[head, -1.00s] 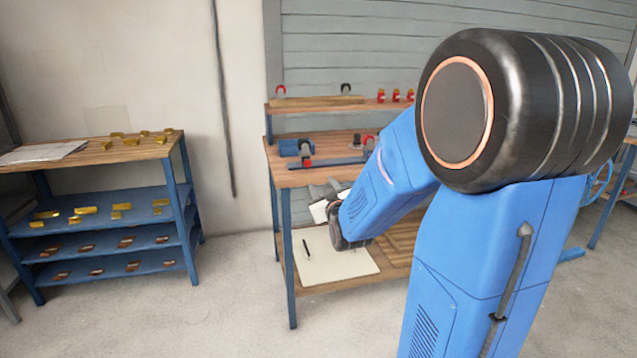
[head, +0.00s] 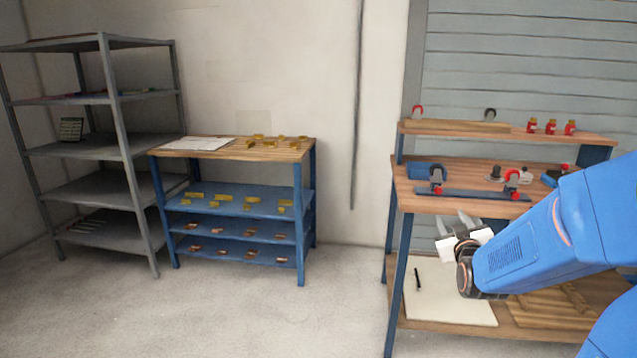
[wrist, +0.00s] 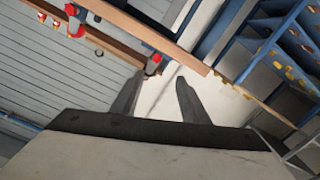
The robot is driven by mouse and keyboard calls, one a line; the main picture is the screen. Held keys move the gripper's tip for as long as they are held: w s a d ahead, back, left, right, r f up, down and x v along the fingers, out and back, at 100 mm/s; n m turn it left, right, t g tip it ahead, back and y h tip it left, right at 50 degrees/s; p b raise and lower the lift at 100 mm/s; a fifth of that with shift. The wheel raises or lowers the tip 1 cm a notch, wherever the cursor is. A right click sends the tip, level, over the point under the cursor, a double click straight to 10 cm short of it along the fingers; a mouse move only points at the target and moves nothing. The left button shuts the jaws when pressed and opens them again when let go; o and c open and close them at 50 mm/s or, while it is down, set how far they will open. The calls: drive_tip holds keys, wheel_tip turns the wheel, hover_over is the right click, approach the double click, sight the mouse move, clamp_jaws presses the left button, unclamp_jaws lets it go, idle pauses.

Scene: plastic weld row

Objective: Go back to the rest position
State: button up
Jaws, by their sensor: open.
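My gripper (head: 456,226) is in front of the left part of the wooden workbench (head: 402,203), below its top and above its lower shelf. In the wrist view my gripper (wrist: 157,98) shows two grey fingers spread apart with nothing between them. The blue arm reaches in from the right of the head view. The bench edge and red-tipped clamps (wrist: 153,64) lie beyond the fingers in the wrist view.
A blue shelf rack (head: 309,190) with yellow and copper-coloured pieces stands to the left. A grey shelf unit (head: 118,150) stands at far left. The bench's lower shelf holds a pale board (head: 450,300) with a black pen-like item. The floor (head: 290,325) in front is clear.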

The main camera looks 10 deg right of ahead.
drive_tip(key=s+a+f+g+y, duration=0.1)
drive_tip(key=s+a+g, duration=0.3)
drive_tip(key=s, duration=0.7)
drive_tip(key=s+a+f+g+y, duration=0.2)
drive_tip(key=s+a, duration=0.5)
drive_tip(key=s, duration=0.4)
drive_tip(key=s+a+f+m+g+y, duration=0.1)
drive_tip(key=s+a+f+g, duration=0.2)
drive_tip(key=s, duration=0.8)
drive_tip(key=a+g, duration=0.2)
drive_tip(key=g, duration=0.1)
drive_tip(key=shift+s+a+f+y, duration=0.2)
drive_tip(key=shift+a+y, duration=0.05)
drive_tip(key=shift+y, duration=0.15)
